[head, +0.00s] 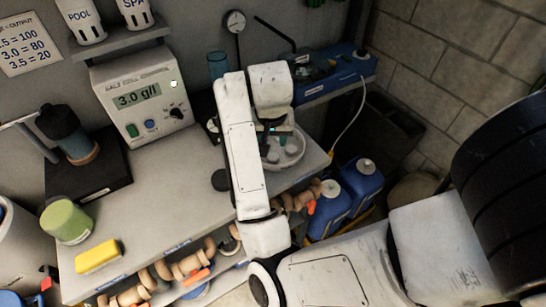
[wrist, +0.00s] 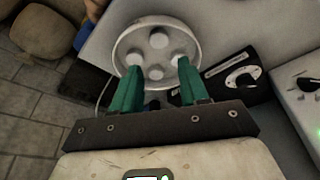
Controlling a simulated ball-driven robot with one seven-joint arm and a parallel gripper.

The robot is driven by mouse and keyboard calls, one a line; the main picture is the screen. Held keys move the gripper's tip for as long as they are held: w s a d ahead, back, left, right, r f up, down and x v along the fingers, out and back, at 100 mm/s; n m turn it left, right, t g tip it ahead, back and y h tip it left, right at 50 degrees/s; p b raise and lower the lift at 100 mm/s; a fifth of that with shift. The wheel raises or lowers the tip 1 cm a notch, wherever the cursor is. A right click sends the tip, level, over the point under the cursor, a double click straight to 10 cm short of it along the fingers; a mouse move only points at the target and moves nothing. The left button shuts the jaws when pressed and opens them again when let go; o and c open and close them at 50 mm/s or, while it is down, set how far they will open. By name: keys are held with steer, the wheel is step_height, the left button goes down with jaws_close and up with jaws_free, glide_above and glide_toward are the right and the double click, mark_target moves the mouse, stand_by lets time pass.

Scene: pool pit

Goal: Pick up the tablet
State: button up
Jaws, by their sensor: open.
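Several white round tablets lie in a shallow pale dish (head: 299,161) at the right end of the counter. One tablet (head: 291,150) shows below my gripper (head: 275,130) in the head view. In the wrist view the dish (wrist: 119,42) holds a tablet (wrist: 158,40) at its far side and another tablet (wrist: 156,73) between the green fingers. My gripper (wrist: 158,68) is open and empty, its fingertips over the dish. The left fingertip overlaps one tablet in the picture and the right fingertip another; I cannot tell whether they touch. My arm hides part of the dish in the head view.
A salt meter (head: 138,99) stands at the back of the counter. A yellow sponge (head: 97,257) and a green-lidded jar (head: 66,221) are at the left. Blue jugs (head: 361,180) stand beyond the counter's right end. The counter's middle is clear.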

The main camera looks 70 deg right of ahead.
mark_target(273, 157)
steer(key=p+x, duration=0.1)
steer(key=x, duration=0.9)
steer(key=shift+d+f, duration=0.1)
steer(key=shift+f, duration=0.3)
steer(key=c, duration=0.7)
steer(key=shift+o, duration=0.2)
steer(key=shift+r, duration=0.2)
